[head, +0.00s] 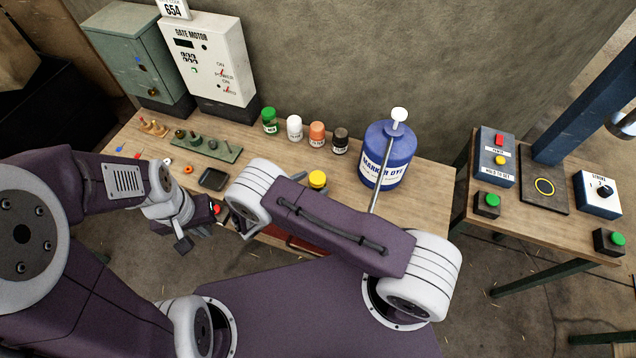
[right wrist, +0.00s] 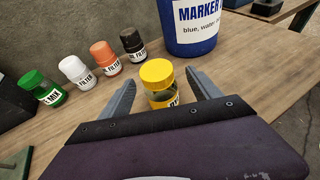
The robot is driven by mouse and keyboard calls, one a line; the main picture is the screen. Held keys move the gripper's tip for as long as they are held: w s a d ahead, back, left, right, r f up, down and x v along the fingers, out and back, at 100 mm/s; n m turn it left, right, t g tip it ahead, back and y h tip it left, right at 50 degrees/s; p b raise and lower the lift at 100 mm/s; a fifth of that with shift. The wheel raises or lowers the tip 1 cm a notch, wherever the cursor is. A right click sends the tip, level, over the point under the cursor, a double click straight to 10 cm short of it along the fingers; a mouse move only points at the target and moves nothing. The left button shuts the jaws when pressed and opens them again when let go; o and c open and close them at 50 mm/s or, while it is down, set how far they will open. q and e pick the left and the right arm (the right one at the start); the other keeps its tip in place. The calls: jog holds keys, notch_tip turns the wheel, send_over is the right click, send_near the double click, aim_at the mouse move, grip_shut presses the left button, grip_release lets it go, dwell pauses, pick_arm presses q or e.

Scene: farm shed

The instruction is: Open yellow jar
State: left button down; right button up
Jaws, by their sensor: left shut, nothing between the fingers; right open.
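The yellow jar (right wrist: 160,82) has a yellow lid and stands upright on the wooden bench; its lid is on. In the head view only its yellow lid (head: 318,179) shows beyond my right arm. My right gripper (right wrist: 160,88) is open, with one finger on each side of the jar and gaps between them and the glass. My left gripper (head: 183,245) is shut and empty, low in front of the bench's front edge at the left.
Green (head: 270,121), white (head: 294,128), orange (head: 317,134) and black (head: 340,141) lidded jars line the back. A blue marker dye container (head: 387,155) stands right of the yellow jar. A dark tray (head: 213,179) and pegs lie left. A second table (head: 540,215) stands right.

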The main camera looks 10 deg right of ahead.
aim_at(323, 176)
jog(key=x, duration=0.7)
jog(key=shift+w+r, duration=0.1)
jog(key=shift+a, duration=0.15)
grip_shut()
jog(key=shift+r, duration=0.6)
jog(key=r, duration=0.2)
jog(key=r+b, duration=0.1)
jog(key=shift+s+r, duration=0.2)
jog(key=shift+s, duration=0.1)
jog(key=s+d+r+b, duration=0.1)
jog(key=s+d+r, duration=0.5)
jog(key=s, duration=0.3)
jog(key=shift+s+r, duration=0.2)
jog(key=shift+r, duration=0.1)
jog(key=shift+d, duration=0.15)
jog(key=c, duration=1.1)
grip_release()
grip_shut()
